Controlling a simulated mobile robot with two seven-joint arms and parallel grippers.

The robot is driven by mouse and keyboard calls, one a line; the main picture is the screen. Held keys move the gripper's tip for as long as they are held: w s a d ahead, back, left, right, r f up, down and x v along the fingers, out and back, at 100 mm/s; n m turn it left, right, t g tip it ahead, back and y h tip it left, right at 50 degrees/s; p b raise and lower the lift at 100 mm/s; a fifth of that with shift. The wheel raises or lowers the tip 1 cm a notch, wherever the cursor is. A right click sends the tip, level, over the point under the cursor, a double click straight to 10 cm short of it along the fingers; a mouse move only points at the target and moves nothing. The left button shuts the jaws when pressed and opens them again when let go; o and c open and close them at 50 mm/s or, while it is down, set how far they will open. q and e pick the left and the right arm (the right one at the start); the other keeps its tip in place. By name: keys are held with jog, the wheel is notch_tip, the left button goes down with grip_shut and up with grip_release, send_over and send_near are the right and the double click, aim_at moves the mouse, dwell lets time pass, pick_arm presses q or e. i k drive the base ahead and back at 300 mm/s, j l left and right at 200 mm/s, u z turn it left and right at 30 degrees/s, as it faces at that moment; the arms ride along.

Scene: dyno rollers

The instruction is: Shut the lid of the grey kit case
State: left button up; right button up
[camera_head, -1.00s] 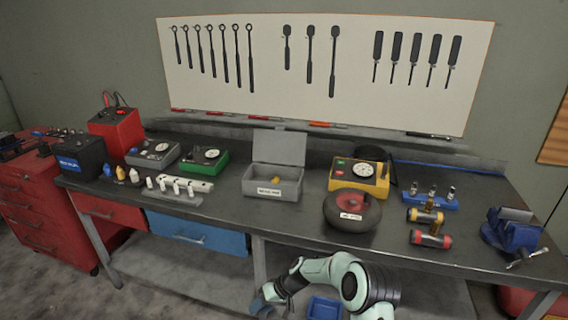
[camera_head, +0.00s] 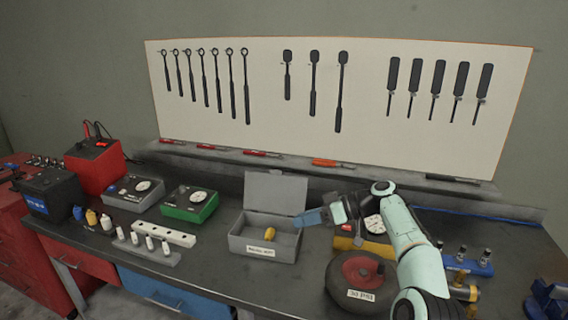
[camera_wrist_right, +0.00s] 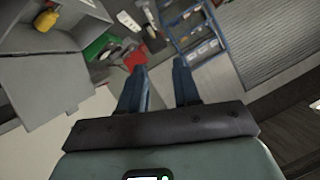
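The grey kit case (camera_head: 241,247) stands on the workbench with its lid (camera_head: 276,190) raised upright at the back. A small yellow item (camera_head: 269,234) lies inside. My right gripper (camera_head: 306,218) reaches in from the right, its blue fingers near the right side of the case and in front of the lid's right edge. Whether it touches is unclear. In the right wrist view the fingers (camera_wrist_right: 160,80) are apart with nothing between them, and part of the case (camera_wrist_right: 62,88) shows at left. My left gripper is not in view.
A yellow gauge box (camera_head: 350,244) and a round black item with a red hub (camera_head: 352,290) stand right of the case. A green gauge box (camera_head: 189,203) and a white power strip (camera_head: 163,234) lie left. Bare bench lies in front of the case.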

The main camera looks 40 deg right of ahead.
aim_at(275, 193)
jog(key=i+l, duration=0.15)
jog(key=l, duration=0.15)
jog(key=i+l, duration=0.15)
jog(key=l, duration=0.2)
jog(key=i+l, duration=0.35)
jog(key=l, duration=0.3)
